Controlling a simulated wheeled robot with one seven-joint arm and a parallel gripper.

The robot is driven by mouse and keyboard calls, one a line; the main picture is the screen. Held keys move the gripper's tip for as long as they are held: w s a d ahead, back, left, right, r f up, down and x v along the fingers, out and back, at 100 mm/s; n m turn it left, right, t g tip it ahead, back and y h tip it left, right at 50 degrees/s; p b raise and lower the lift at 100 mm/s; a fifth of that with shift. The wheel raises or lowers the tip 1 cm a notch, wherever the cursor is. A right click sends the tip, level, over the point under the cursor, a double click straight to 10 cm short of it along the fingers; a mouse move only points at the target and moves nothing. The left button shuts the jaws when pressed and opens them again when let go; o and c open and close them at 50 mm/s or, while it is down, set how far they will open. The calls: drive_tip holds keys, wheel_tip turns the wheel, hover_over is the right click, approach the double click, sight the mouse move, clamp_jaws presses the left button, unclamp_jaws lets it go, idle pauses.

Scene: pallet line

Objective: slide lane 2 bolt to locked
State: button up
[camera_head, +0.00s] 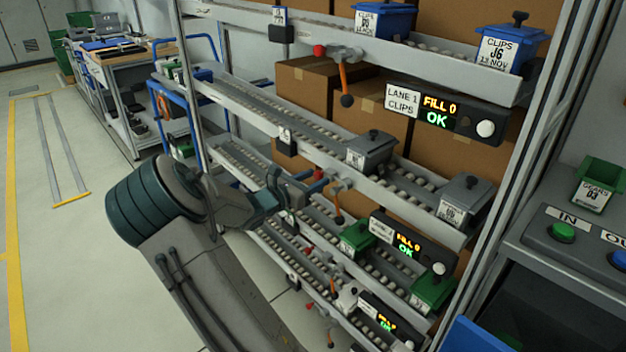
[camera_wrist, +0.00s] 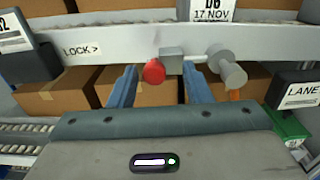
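In the wrist view a red knob (camera_wrist: 153,72) sits on the front of a grey rail (camera_wrist: 125,45), just right of a "LOCK >" label (camera_wrist: 81,49). A small grey block (camera_wrist: 172,61) is right beside the knob. My gripper (camera_wrist: 160,84) is open, with its blue fingers on either side of the knob and block. I see a gap between the knob and the left finger; contact cannot be told. In the head view my gripper (camera_head: 305,187) is at the second rack level, where the red knob (camera_head: 319,174) shows small near an orange lever (camera_head: 337,204).
A round grey pivot (camera_wrist: 228,70) with an orange handle (camera_wrist: 235,95) stands close to the right finger. A lane sign (camera_wrist: 298,94) is farther right. The lane 1 display (camera_head: 445,110) is above, and another display (camera_head: 408,243) is below right. Grey bins (camera_head: 371,152) sit on the rollers.

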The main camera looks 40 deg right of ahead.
drive_tip(key=s+a+p, duration=0.1)
drive_tip(key=a, duration=1.2)
drive_tip(key=shift+a+p, duration=0.4)
